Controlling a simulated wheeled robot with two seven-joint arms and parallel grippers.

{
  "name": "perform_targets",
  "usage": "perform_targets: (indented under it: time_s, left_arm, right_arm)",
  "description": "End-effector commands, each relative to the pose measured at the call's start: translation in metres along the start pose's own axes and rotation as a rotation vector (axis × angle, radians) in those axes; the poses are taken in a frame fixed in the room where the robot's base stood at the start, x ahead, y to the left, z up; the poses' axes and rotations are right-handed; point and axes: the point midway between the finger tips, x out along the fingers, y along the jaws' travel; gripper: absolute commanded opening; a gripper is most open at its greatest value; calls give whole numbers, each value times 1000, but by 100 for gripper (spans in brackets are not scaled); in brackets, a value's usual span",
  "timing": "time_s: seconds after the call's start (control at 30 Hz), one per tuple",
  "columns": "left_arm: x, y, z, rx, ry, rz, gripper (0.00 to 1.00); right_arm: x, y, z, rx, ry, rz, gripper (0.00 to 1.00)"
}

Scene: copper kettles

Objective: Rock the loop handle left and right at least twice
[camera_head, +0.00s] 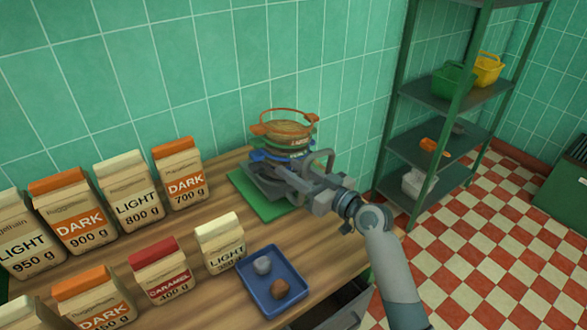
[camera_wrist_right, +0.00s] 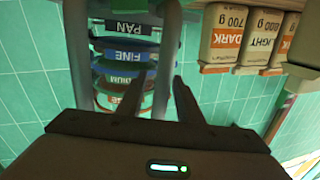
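A stack of round sieves (camera_head: 287,134) with an orange top ring and a blue ring lower down stands on a green mat (camera_head: 284,208). A thin orange arc (camera_head: 290,111) rises over its top. A grey upright loop (camera_head: 319,158) is in front of the stack, beside my right gripper (camera_head: 285,178). In the right wrist view the stack (camera_wrist_right: 125,55) appears upside down, with its PAN, FINE and MEDIUM labels. A grey bar (camera_wrist_right: 170,45) passes near my dark finger tips; I cannot tell whether they touch or clasp it. My left gripper is not in view.
Paper bags (camera_head: 80,222) labelled LIGHT and DARK line the left of the wooden counter. A blue tray (camera_head: 270,284) with two lumps lies in front. A green shelf rack (camera_head: 440,130) stands right. Tiled wall is close behind the stack.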

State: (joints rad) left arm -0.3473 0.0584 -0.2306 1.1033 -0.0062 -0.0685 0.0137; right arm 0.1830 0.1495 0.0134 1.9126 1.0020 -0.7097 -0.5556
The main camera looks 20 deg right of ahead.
Motion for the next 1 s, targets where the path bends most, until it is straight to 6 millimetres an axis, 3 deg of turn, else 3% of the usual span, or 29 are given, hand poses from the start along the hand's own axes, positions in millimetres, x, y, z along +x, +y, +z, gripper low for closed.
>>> perform_targets:
  time_s: [0.27, 0.4, 1.0]
  left_arm:
    - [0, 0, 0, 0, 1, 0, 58]
    - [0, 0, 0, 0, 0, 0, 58]
    - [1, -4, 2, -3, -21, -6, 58]
  right_arm:
    - [1, 0, 0, 0, 0, 0, 33]
    - [0, 0, 0, 0, 0, 0, 0]
    - [3, -13, 7, -140, -27, 4, 0]
